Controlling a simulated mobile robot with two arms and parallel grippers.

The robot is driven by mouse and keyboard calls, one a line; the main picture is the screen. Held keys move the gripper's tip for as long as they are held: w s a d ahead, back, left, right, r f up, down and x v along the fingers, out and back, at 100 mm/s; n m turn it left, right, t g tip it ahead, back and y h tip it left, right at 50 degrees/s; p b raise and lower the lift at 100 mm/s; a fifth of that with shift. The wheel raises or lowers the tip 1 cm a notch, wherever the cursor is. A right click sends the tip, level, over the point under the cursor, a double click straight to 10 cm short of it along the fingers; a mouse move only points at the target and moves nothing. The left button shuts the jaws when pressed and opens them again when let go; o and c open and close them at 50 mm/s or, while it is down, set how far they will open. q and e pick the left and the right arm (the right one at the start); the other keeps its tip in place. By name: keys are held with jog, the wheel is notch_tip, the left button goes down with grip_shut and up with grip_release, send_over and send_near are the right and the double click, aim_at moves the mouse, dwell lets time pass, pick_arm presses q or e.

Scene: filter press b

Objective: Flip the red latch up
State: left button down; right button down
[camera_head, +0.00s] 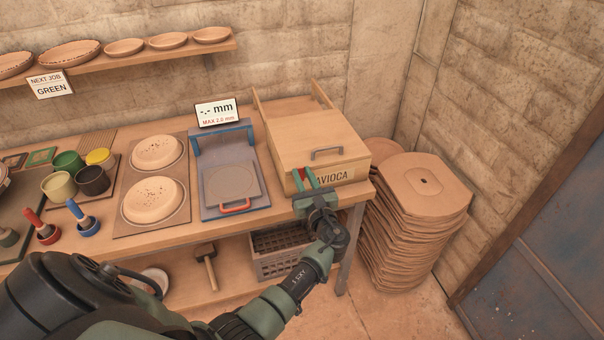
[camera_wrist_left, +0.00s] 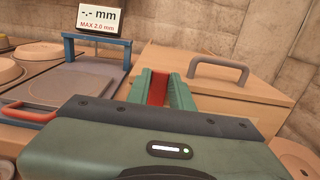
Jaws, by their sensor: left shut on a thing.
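In the left wrist view the gripper (camera_wrist_left: 161,90) is shut on the latch, which shows as a red strip between the fingers. The fingers hide part of the latch, so its exact angle is hard to tell. My right gripper is not in view.
A grey handle (camera_head: 326,152) is on the box lid. The blue-framed gauge press (camera_head: 222,185) with a red handle stands left of the box. A grey crate (camera_head: 283,258) sits below.

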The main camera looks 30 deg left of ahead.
pick_arm(q)
jog(key=shift+f, duration=0.1)
dwell(0.3)
jog(key=c, duration=1.2)
grip_release()
jog(key=shift+c, duration=0.2)
jog(key=b+v, duration=0.1)
jog(key=v, duration=0.7)
jog(key=shift+b, duration=0.3)
